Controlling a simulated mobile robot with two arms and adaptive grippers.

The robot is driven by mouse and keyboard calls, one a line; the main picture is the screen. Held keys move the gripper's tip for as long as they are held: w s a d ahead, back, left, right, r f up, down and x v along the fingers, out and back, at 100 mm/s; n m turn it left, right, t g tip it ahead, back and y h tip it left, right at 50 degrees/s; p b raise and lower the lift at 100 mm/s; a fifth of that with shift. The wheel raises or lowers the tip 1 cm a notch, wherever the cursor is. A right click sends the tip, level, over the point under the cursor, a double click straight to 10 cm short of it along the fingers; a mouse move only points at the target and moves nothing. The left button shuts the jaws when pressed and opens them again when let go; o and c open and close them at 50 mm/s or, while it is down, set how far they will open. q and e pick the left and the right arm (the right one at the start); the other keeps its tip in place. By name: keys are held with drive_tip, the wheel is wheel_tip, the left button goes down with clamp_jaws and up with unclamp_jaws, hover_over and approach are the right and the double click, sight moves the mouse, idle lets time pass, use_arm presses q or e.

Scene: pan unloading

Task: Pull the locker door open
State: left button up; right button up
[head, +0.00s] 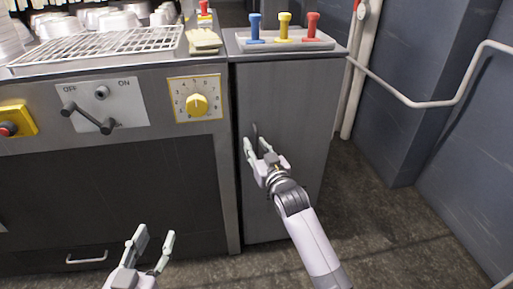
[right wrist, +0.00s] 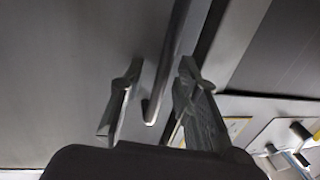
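The grey locker (head: 290,105) stands right of the oven unit, its door (head: 267,215) shut as far as I can see. Its dark handle (head: 254,130) is mostly hidden behind my right gripper (head: 258,148) in the head view. In the right wrist view the bar-shaped handle (right wrist: 172,65) runs between the two fingers of my right gripper (right wrist: 161,72), which are apart with gaps beside the bar. My left gripper (head: 154,238) is open and empty, low in front of the oven unit.
The oven unit (head: 90,185) with a lever, a yellow dial (head: 197,104) and a rack (head: 100,45) adjoins the locker on the left. Blue, yellow and red knobs top the locker. A wall rail (head: 430,104) is at right. Floor (head: 375,215) right of the locker is clear.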

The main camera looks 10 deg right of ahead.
drive_tip(key=shift+c, duration=0.2)
clamp_jaws()
idle(0.6)
